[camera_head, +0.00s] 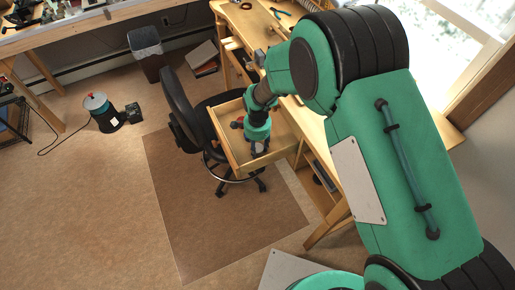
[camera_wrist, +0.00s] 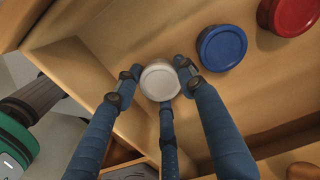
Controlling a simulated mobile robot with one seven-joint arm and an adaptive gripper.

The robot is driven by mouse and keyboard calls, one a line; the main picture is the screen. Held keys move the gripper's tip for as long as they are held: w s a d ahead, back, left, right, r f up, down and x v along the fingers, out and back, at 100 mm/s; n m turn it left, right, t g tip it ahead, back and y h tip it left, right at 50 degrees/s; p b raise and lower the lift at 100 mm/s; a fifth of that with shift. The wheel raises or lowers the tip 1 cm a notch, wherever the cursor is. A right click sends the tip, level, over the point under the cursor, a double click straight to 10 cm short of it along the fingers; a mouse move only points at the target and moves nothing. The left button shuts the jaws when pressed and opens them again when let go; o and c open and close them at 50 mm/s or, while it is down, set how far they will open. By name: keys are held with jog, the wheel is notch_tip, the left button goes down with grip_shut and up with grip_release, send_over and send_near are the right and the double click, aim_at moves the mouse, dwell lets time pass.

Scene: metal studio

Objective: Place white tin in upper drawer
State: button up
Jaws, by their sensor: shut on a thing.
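The white tin (camera_wrist: 160,82) is a small round tin with a pale lid, seen between the fingers of my gripper (camera_wrist: 155,85) in the wrist view. My gripper is shut on it, with blue fingers on both sides and one below. The tin is over or in the open upper drawer (camera_head: 228,146), a light wooden box pulled out from the workbench; I cannot tell whether it touches the drawer floor. In the head view my gripper (camera_head: 259,147) reaches into the drawer, and the tin is hidden there.
A blue tin (camera_wrist: 222,47) and a red tin (camera_wrist: 292,14) lie in the drawer, to the right of the white tin in the wrist view. A black office chair (camera_head: 187,112) stands close beside the drawer. The workbench (camera_head: 262,25) is behind it.

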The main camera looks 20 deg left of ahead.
aim_at(258, 147)
dwell(0.3)
jog(key=o, duration=1.1)
jog(key=shift+f, duration=0.1)
notch_tip(258, 147, up, 12)
jog(key=p, duration=0.2)
jog(key=shift+p, duration=0.4)
jog(key=shift+r, duration=0.25)
